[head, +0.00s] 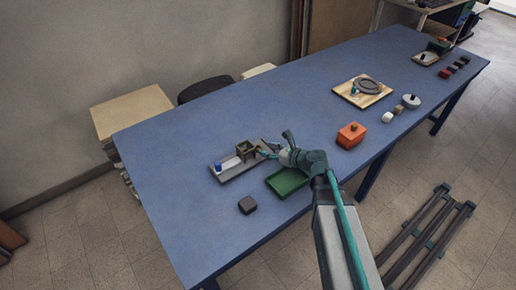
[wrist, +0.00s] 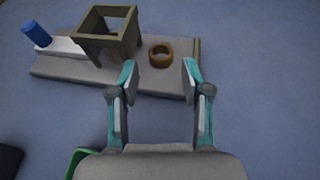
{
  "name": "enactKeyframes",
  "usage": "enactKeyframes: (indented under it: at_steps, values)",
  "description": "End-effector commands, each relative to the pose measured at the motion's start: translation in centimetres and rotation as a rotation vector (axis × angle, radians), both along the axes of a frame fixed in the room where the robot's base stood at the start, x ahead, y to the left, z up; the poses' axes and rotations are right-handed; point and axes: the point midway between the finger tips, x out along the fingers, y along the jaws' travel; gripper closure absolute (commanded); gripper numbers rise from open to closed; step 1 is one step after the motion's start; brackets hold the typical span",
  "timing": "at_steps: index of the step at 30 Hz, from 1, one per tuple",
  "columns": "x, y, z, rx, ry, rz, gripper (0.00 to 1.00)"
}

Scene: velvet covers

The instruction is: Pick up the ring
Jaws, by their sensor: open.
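In the wrist view, a small brown ring (wrist: 161,54) lies flat on the right part of a grey board (wrist: 150,82). It sits just right of an olive-brown square frame stand (wrist: 107,25). My gripper (wrist: 159,70) is open, its two teal fingertips apart near the board's front edge, with the ring just beyond the gap between them. Nothing is held. In the head view, my gripper (head: 266,149) is at the right end of the grey board (head: 230,174), beside the frame stand (head: 246,149). The ring cannot be made out there.
A blue cylinder (wrist: 36,34) stands at the board's left end. An orange box (head: 350,135) stands farther right. The blue table (head: 185,135) behind the board is clear.

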Motion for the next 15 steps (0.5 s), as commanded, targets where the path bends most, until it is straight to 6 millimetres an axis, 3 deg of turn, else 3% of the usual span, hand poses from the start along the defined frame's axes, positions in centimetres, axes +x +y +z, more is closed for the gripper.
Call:
enactKeyframes:
  at_steps: [15]
  values:
    - [3.0, 3.6, -2.2, -0.001, 0.0, 0.002, 0.52]
